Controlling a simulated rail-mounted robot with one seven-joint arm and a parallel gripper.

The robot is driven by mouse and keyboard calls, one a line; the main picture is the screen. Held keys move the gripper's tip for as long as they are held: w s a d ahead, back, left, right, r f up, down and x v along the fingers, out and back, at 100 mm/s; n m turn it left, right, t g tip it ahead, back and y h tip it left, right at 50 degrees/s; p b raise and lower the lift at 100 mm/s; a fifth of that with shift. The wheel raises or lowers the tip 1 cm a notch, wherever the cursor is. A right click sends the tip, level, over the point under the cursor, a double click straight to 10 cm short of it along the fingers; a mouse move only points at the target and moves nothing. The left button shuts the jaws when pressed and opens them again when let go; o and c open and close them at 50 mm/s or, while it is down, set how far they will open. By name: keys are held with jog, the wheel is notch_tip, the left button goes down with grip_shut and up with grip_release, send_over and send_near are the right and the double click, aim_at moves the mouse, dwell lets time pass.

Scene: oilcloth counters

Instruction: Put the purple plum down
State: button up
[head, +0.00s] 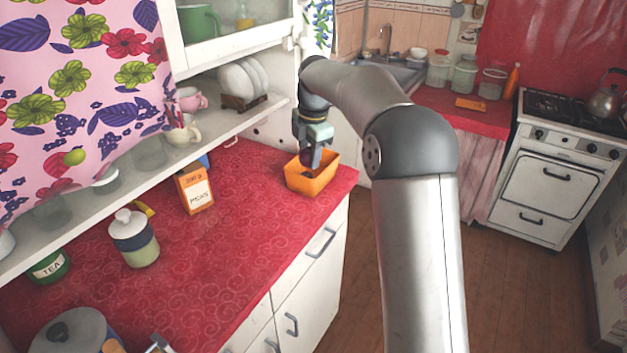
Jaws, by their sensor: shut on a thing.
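My gripper (312,158) points down at the orange container (313,183) near the far right end of the red counter. Its fingertips are at or just inside the container's opening. The purple plum (307,160) shows as a small dark patch between the fingers, and my gripper is shut on it. Most of the plum is hidden by the fingers, and the container's inside is mostly hidden by its front wall. I cannot tell whether the plum touches the container's bottom.
An orange and white box (195,190) stands left of the container, and a lidded jar (133,238) is nearer. A green tea tin (49,266) and a pot (75,333) stand at the near left. The red counter (232,255) is clear in front of the container.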

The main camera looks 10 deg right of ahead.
jog(key=w+d+f+p, duration=0.3)
jog(key=w+f+p, duration=0.1)
jog(key=w, duration=0.5)
jog(key=p, duration=0.3)
send_over(318, 174)
jog(key=f, duration=0.3)
jog(key=s+f, duration=0.1)
jog(key=f, duration=0.1)
jog(key=shift+w+f, duration=0.2)
jog(key=shift+f, duration=0.1)
jog(key=shift+w+f, duration=0.1)
jog(key=shift+f, duration=1.7)
jog(key=o, duration=0.7)
